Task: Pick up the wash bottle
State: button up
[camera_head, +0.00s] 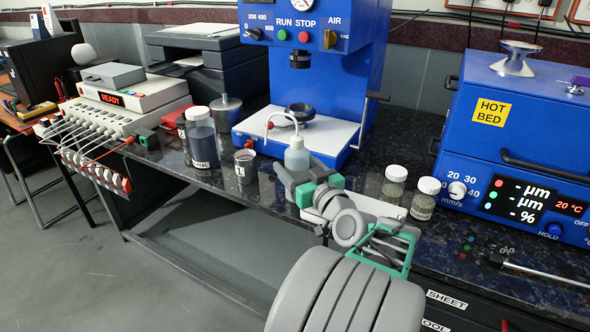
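The wash bottle (297,157) is a pale translucent bottle with a bent white spout. It looks upright near the front edge of the dark speckled bench, in front of the blue press. My gripper (299,177) is at the bottle from the front right, with grey fingers at either side of its lower body.
A metal cup (245,166) and a dark-filled jar (201,138) stand left of the bottle. Two small jars, one (394,184) beside another (425,199), stand to the right. The blue press (312,75) is close behind. The hot bed unit (520,130) fills the right.

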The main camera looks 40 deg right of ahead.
jog(key=c, duration=0.5)
jog(key=shift+c, duration=0.2)
jog(key=shift+r, duration=0.15)
